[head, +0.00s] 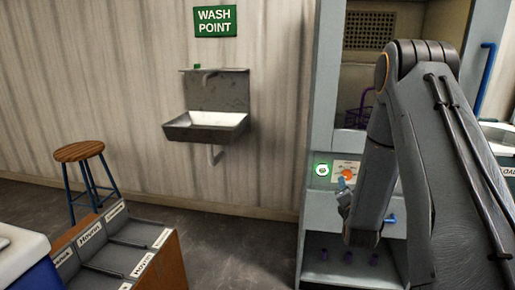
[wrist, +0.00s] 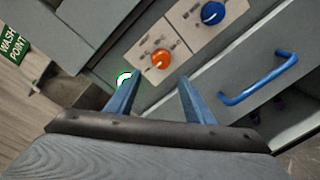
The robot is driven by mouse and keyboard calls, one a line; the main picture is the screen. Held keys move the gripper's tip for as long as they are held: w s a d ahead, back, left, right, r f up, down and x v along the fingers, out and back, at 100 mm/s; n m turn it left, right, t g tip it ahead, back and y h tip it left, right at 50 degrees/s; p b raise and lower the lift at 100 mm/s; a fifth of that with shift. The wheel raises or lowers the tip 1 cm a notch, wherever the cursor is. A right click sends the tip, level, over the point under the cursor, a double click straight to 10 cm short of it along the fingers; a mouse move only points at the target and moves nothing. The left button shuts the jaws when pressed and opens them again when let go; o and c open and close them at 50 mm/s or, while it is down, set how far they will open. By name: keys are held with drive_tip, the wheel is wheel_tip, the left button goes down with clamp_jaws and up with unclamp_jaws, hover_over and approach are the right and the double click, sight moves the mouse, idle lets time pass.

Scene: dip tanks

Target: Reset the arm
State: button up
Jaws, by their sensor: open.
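My gripper (wrist: 158,84) is open and empty in the wrist view, with its two blue fingers apart. It is in front of a grey cabinet (head: 310,190). An orange knob (wrist: 161,59) shows beyond the gap between the fingers, and a blue knob (wrist: 213,13) is farther up the same panel. A lit round green-and-white button (wrist: 124,78) shows just beside the left fingertip. In the head view my arm covers part of the cabinet front, and the gripper's fingers are small there.
A blue handle (wrist: 258,77) sticks out from the cabinet front, right of my fingers. A purple wire basket (head: 359,112) is inside the cabinet. Floor between is clear.

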drive_tip(key=s+a+r+m+g+y+p, duration=0.45)
drive_tip(key=s+a+m+g, duration=0.35)
drive_tip(key=s+a+m, duration=0.4)
drive_tip(key=s+a+r+m+g+p, duration=0.1)
drive_tip(key=s+a+r+m+g, duration=0.1)
drive_tip(key=s, duration=0.6)
drive_tip(key=s+a+r+m+g+p, duration=0.1)
drive_tip(key=s+a+r+m+g, duration=0.1)
drive_tip(key=s+m, duration=0.3)
drive_tip(key=s+a+r+m+g+p, duration=0.1)
drive_tip(key=s+a+r+m+g, duration=0.2)
drive_tip(key=s, duration=1)
drive_tip(key=shift+s+a+g+y+p, duration=0.15)
drive_tip(key=shift+a+g+y+p, duration=0.3)
drive_tip(key=shift+a+g, duration=0.25)
drive_tip(key=shift+r, duration=0.1)
